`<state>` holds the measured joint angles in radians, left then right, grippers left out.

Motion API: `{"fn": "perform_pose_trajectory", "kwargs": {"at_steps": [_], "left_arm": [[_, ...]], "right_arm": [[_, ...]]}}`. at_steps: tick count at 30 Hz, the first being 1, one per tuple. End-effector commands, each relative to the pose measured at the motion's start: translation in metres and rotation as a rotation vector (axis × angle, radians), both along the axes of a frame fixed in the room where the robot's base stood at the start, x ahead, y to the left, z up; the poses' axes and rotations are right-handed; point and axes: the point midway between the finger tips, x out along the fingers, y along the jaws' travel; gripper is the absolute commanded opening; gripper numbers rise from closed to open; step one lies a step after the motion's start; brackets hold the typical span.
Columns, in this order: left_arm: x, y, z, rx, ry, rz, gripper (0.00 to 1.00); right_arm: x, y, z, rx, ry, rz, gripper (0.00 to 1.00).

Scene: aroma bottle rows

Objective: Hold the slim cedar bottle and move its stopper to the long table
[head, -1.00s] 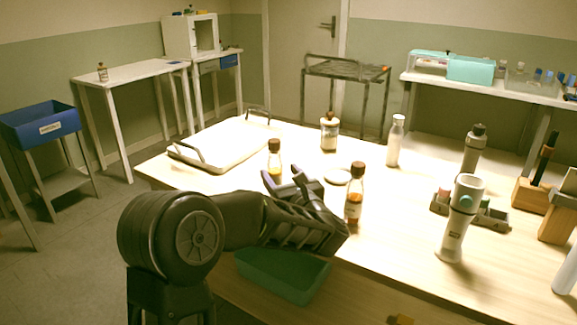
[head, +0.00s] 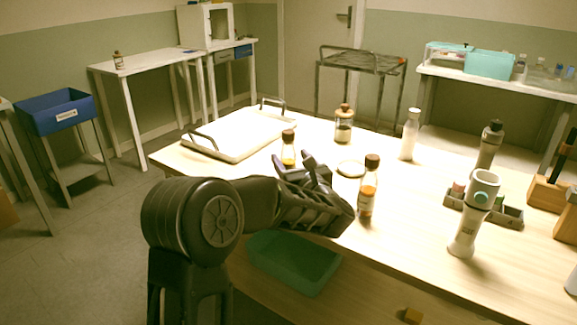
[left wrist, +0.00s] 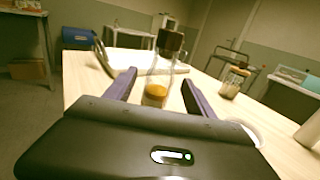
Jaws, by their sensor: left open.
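A slim clear bottle with a dark brown stopper and yellow liquid (head: 288,154) stands upright on the pale wooden table (head: 300,252). My open left gripper (head: 292,159) is just in front of it. In the left wrist view this bottle (left wrist: 155,93) shows between the two spread fingers, with its stopper (left wrist: 169,42) above them; I cannot tell whether either finger touches it. A second brown-stoppered bottle (head: 367,190) with an orange label stands to the right of my gripper. No label shows which bottle is cedar. My right gripper is out of view.
A white tray (head: 232,137) with raised handles lies behind left. A stoppered jar (head: 344,127), a round white disc (head: 351,169), a white bottle (head: 409,137) and a grey-white device (head: 466,225) stand around. A narrow white table (head: 140,62) with a small bottle stands far left.

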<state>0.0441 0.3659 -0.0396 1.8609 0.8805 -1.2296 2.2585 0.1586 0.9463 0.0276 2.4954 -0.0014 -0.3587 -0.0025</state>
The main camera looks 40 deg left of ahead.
Motion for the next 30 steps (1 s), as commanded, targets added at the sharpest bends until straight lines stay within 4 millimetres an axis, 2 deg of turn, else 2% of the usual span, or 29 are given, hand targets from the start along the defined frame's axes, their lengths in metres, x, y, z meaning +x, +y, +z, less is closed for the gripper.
{"fn": "perform_pose_trajectory", "kwargs": {"at_steps": [12,30], "left_arm": [[0.028,0.040,0.001,0.001,0.001,0.001,0.63],[0.029,0.041,0.002,0.000,0.000,0.000,0.63]], "right_arm": [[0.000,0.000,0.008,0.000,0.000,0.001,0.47],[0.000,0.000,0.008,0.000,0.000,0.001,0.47]]}}
